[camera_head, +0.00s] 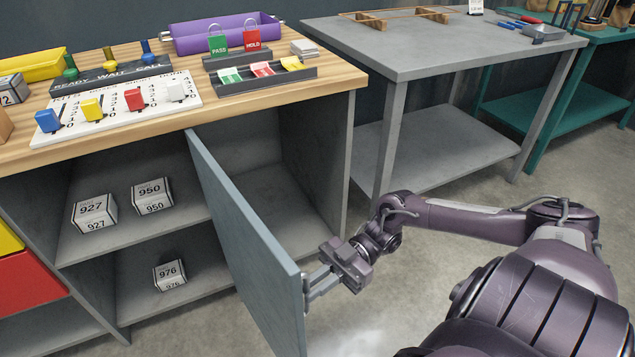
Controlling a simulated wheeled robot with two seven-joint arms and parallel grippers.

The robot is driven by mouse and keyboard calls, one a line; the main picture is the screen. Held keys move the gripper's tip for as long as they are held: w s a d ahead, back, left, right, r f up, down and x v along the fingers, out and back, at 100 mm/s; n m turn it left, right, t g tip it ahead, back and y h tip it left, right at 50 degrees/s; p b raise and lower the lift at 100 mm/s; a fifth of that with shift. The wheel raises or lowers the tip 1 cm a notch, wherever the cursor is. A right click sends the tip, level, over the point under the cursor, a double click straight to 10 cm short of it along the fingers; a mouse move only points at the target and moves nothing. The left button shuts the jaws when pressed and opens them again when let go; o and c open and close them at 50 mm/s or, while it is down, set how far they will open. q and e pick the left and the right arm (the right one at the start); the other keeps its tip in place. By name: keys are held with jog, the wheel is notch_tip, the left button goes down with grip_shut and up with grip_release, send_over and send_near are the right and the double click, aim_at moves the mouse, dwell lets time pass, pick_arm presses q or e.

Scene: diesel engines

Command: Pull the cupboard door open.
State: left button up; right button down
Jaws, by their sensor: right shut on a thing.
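The cupboard door (245,245) is a grey-blue panel under the wooden-topped bench. It stands well open, swung out toward me, with its free edge near the bottom middle of the view. My right gripper (312,284) is at the door's outer face near that free edge, shut on the door handle, which is mostly hidden by the fingers. The open cupboard (300,150) shows grey shelves behind the door. My left gripper is not in view.
Boxes marked 927 (94,214), 950 (152,195) and 976 (169,275) sit on the shelves. The wooden benchtop (335,78) carries a slider board and trays. A grey table (440,48) stands to the right. Floor below it is clear.

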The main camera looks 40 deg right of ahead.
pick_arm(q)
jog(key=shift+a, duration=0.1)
pick_arm(e)
jog(key=shift+w+d+r, duration=0.15)
jog(key=shift+w, duration=0.3)
jog(key=c, duration=1.9)
grip_release()
jog(key=shift+c, duration=0.2)
jog(key=o, duration=0.4)
jog(key=shift+w, duration=0.25)
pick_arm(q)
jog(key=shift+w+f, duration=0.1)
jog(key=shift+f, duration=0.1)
pick_arm(e)
jog(key=shift+o, duration=0.2)
jog(key=shift+s, duration=0.1)
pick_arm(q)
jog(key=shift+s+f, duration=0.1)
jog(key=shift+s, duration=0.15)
pick_arm(e)
jog(key=shift+s, duration=0.1)
